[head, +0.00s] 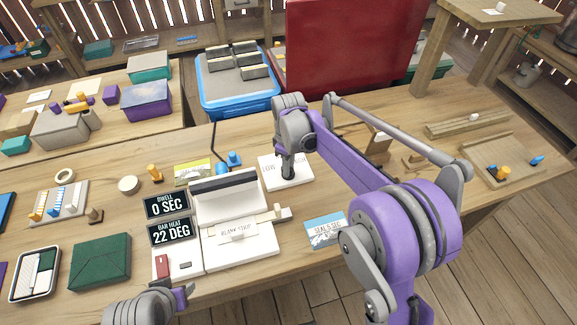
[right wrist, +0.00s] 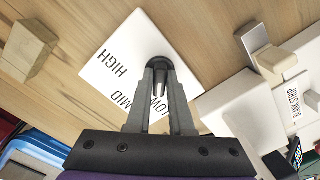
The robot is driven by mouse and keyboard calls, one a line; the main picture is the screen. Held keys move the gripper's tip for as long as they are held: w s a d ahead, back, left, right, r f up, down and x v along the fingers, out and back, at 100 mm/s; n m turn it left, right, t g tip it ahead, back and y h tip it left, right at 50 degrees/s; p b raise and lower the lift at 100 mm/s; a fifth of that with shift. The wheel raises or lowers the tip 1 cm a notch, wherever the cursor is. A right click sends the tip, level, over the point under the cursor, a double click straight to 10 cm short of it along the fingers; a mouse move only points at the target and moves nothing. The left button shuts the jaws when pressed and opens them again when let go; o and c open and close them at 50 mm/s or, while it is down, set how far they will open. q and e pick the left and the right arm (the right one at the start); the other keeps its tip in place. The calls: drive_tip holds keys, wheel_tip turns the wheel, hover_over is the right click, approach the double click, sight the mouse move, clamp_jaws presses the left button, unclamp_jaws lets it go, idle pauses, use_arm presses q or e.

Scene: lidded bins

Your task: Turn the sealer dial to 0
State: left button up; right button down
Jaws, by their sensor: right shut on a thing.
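The dial is a dark knob (right wrist: 156,66) on a white square plate (head: 301,175) at the right of the sealer. In the right wrist view the plate (right wrist: 130,42) shows the words HIGH, MID and LOW; a 0 mark cannot be seen. My right gripper (head: 287,172) is shut on the knob from above, and its fingers cover part of the plate. The white sealer (head: 265,244) holds a strip marked BLANK STRIP. My left gripper (head: 184,297) is low at the front left, apart from the sealer; its jaw opening is unclear.
Displays left of the sealer read DWELL 0 SEC (head: 166,204) and BAR HEAT 22 DEG (head: 172,232). A blue-and-white card (head: 323,230) lies right of the sealer. A wooden tray (head: 500,160) is at right.

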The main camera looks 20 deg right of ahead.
drive_tip(key=shift+n, duration=0.7)
drive_tip(key=c, duration=0.8)
unclamp_jaws()
use_arm(q)
drive_tip(key=shift+r+p, duration=0.4)
drive_tip(key=shift+r, duration=0.05)
use_arm(e)
wheel_tip(320, 180, up, 11)
drive_tip(key=shift+f, duration=0.1)
